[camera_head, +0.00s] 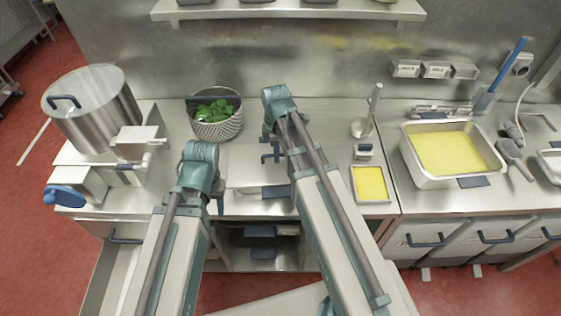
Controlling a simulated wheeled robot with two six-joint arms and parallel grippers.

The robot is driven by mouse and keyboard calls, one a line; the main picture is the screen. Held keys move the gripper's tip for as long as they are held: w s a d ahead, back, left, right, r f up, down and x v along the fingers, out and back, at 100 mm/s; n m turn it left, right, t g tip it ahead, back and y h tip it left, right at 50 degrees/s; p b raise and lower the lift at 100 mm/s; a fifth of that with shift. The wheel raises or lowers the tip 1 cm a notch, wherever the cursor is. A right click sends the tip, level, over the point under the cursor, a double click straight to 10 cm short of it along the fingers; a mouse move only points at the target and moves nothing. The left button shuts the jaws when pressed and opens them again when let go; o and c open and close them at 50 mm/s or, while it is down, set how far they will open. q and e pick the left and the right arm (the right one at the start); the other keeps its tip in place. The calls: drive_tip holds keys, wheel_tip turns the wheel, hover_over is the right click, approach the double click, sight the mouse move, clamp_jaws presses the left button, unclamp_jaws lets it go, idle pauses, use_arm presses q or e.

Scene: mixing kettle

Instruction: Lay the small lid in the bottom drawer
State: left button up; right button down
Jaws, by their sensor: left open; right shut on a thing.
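My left gripper (219,204) is open and points down near the counter's front edge. It is partly hidden by its wrist. My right gripper (270,154) is shut over the middle of the counter. It appears to be on the dark handle of the small lid, a pale flat plate (245,164). My arm hides part of that grip, so I cannot tell whether the plate touches the counter. The bottom drawer (101,279) appears pulled out at the lower left, below a front with a blue handle (122,238). My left arm covers its right side.
A steel pot (95,108) stands at the left, a basket of green leaves (216,124) behind my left wrist. A ladle (366,122), a small yellow-filled tray (371,184) and a larger pan (447,152) are at the right. An open shelf bay (258,243) lies below the counter.

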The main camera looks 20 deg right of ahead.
idle(0.4)
drive_tip(key=shift+r+p, duration=0.3)
drive_tip(key=shift+r, duration=0.1)
drive_tip(key=shift+r+p, duration=2.15)
drive_tip(key=shift+p, duration=0.1)
drive_tip(key=shift+s+f, duration=0.1)
